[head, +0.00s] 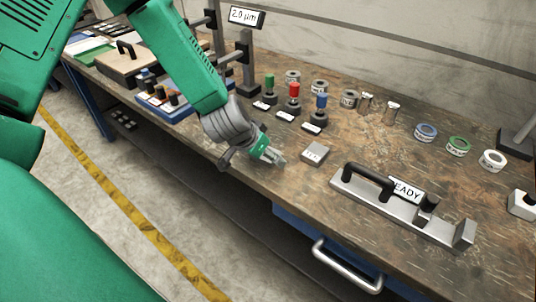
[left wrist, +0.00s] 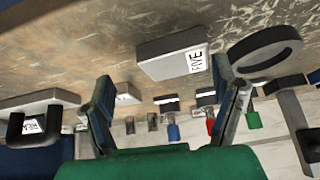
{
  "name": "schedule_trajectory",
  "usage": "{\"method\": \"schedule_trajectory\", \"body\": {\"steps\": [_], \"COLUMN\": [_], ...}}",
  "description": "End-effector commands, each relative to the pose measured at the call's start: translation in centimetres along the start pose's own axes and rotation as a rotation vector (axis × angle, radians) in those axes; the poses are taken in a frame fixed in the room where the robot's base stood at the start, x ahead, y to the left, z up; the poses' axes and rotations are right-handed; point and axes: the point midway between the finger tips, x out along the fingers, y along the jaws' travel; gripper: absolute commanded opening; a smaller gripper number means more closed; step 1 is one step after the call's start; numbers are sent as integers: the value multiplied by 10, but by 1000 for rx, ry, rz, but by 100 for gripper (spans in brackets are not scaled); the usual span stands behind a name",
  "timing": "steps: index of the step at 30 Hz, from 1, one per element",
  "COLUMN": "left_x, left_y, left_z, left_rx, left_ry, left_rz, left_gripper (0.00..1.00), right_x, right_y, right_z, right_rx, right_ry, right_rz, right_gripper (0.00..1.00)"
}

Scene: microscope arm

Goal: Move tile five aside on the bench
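Tile five (head: 314,153) is a flat grey block with a white label. It lies on the bench near its front edge, right of my left gripper. In the left wrist view, which looks upside down, the tile (left wrist: 165,55) shows at top centre and its label reads FIVE. My left gripper (head: 276,156) is just left of the tile in the head view, apart from it. Its fingers stand apart with nothing held between them in the left wrist view (left wrist: 168,105). My right gripper is not in view.
A metal fixture (head: 437,228) with a black handle and a READY sign stands to the right. Red (head: 293,93), green (head: 269,84) and blue (head: 320,104) topped pegs stand behind. Tape rolls (head: 458,146) lie farther right. Bare bench surrounds the tile.

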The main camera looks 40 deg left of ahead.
Motion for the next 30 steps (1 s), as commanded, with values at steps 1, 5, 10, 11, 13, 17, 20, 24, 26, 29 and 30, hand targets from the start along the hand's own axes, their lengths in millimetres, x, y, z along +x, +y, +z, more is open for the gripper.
{"method": "schedule_trajectory", "body": {"steps": [1,5,10,11,13,17,20,24,26,29,30], "left_x": [-12,-41,-74,-79,-88,-98,-100,-86,-74,-54,-48], "left_y": [-1,-5,-3,-2,-1,3,4,3,5,14,19], "left_z": [-1,0,-1,-1,-1,-1,-1,26,54,116,142], "left_rx": [-2,-5,-4,-2,-1,-1,0,-1,-1,-1,-3], "left_ry": [3,3,2,2,1,-1,-3,-56,-108,-216,-260], "left_rz": [1,4,2,1,-1,-5,-5,-15,-28,-45,-47], "left_gripper": [80,80,80,80,80,80,80,80,80,80,80], "right_x": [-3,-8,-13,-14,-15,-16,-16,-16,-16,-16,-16], "right_y": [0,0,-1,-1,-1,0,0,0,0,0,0], "right_z": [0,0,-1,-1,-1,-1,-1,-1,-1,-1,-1], "right_rx": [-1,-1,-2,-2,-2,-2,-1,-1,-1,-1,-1], "right_ry": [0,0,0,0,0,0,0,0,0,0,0], "right_rz": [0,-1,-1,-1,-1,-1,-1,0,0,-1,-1], "right_gripper": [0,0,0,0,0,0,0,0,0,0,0]}}
